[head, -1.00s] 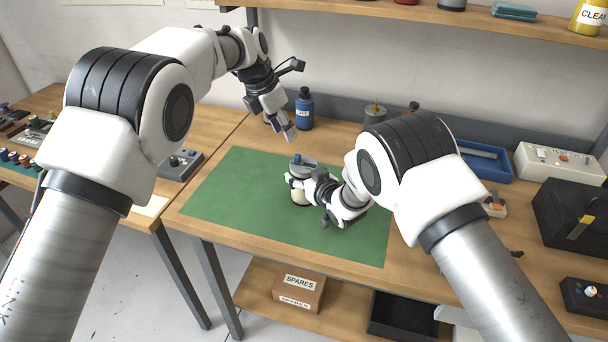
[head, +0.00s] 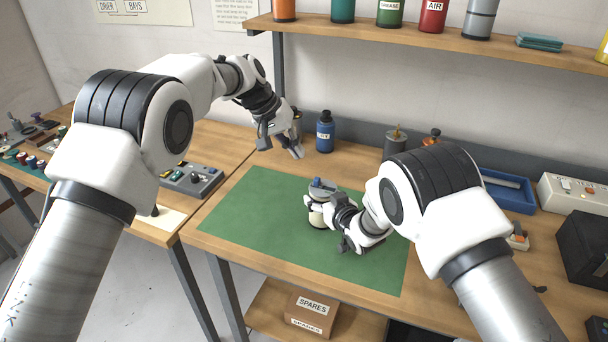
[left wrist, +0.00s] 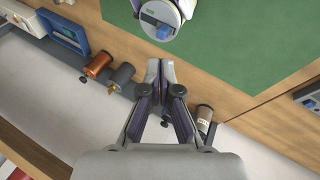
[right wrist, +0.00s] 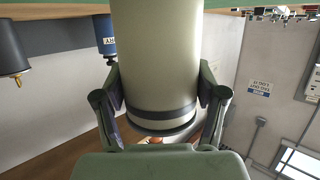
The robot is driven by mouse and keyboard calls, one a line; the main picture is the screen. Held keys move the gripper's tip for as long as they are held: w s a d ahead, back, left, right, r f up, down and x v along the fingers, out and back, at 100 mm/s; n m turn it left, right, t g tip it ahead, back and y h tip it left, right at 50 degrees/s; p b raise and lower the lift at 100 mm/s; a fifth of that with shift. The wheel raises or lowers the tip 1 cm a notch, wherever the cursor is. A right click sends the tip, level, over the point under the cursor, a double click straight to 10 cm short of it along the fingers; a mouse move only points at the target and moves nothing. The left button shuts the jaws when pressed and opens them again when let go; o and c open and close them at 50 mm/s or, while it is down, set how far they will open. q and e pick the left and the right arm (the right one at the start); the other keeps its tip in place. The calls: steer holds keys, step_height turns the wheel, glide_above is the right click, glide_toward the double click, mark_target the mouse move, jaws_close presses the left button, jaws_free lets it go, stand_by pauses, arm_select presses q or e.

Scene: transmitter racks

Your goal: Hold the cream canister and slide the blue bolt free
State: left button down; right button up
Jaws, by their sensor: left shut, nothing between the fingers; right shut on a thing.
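The cream canister (head: 317,220) stands upright over the green mat (head: 270,215), partly hidden by my right gripper. My right gripper (head: 316,208) is shut around its side; the right wrist view shows the canister body (right wrist: 157,55) between the two fingers (right wrist: 160,92). Its round grey top (head: 326,193) carries the blue bolt (head: 317,183), which also shows in the left wrist view (left wrist: 157,31). My left gripper (head: 297,152) is shut and empty. It is behind the canister, apart from the bolt, with fingertips (left wrist: 160,65) near the mat's edge in the left wrist view.
A blue bottle (head: 325,135) stands right of my left gripper. A grey canister (head: 395,145) and a blue tray (head: 507,190) stand along the back. A grey control box (head: 192,180) is on the left table. The mat's left part is clear.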

steer(key=shift+s+f, duration=0.1)
steer(key=shift+f, duration=0.05)
steer(key=shift+a, duration=0.1)
arm_select(q)
steer(key=w+a+f+m+h, duration=0.1)
steer(key=a+m, duration=0.2)
steer(key=a, duration=0.4)
steer(key=shift+w+a+f+m+h, duration=0.15)
steer(key=shift+a+m+h, duration=0.15)
steer(key=shift+a+m, duration=0.1)
steer(key=shift+d, duration=0.1)
glide_toward(312, 183)
steer(key=x, duration=0.5)
steer(key=shift+d+f, duration=0.2)
steer(key=shift+f, duration=0.1)
steer(key=shift+d, duration=0.2)
